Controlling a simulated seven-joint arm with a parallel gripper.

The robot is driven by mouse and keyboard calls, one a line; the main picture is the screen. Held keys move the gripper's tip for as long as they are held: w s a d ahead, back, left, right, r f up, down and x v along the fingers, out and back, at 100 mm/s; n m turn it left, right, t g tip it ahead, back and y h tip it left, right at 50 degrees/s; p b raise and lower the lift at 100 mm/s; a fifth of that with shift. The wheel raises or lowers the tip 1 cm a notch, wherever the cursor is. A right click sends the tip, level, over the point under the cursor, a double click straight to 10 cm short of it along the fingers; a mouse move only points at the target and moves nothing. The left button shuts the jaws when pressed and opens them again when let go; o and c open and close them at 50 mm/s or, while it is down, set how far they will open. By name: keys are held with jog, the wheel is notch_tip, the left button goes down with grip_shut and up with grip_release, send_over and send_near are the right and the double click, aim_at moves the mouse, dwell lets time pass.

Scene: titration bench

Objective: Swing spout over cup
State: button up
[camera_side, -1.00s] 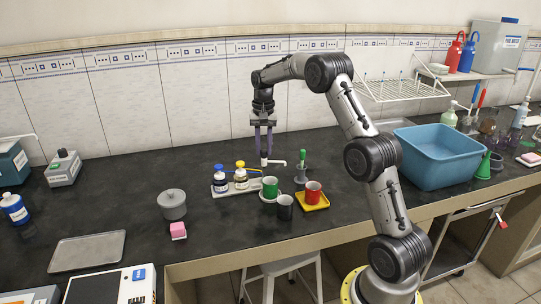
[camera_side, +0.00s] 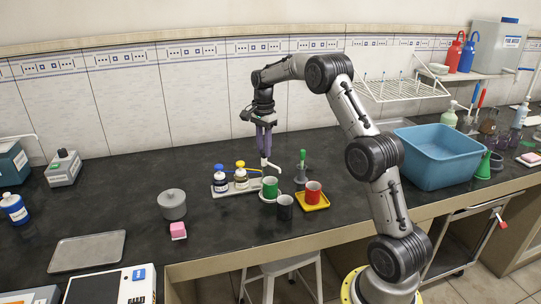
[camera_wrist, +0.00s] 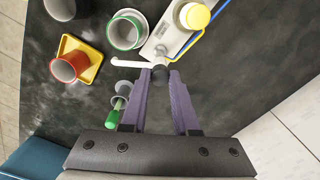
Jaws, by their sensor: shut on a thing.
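The white spout (camera_side: 272,167) sticks out from the rear of a grey-white base and points toward the front right. In the wrist view the spout (camera_wrist: 132,64) runs left from a dark knob (camera_wrist: 160,76), its tip short of the green cup's rim. My gripper (camera_side: 264,155) comes down from above, shut on the knob; its fingertips (camera_wrist: 160,80) close around it. The green cup (camera_side: 270,188) stands upright on a pale saucer in front of the spout. A red cup (camera_side: 313,191) stands on a yellow tray (camera_side: 314,204), and a dark grey cup (camera_side: 285,208) stands in front.
The base (camera_side: 231,190) carries a blue-capped bottle (camera_side: 220,180) and a yellow-capped bottle (camera_side: 240,176). A green-handled tool in a grey holder (camera_side: 302,172) stands right of the spout. A blue tub (camera_side: 440,156) is farther right. The bench behind is clear.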

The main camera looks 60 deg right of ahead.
grip_shut()
jog(key=m, duration=0.6)
jog(key=o, duration=1.2)
grip_release()
jog(key=shift+o, duration=0.2)
jog(key=shift+r, duration=3.5)
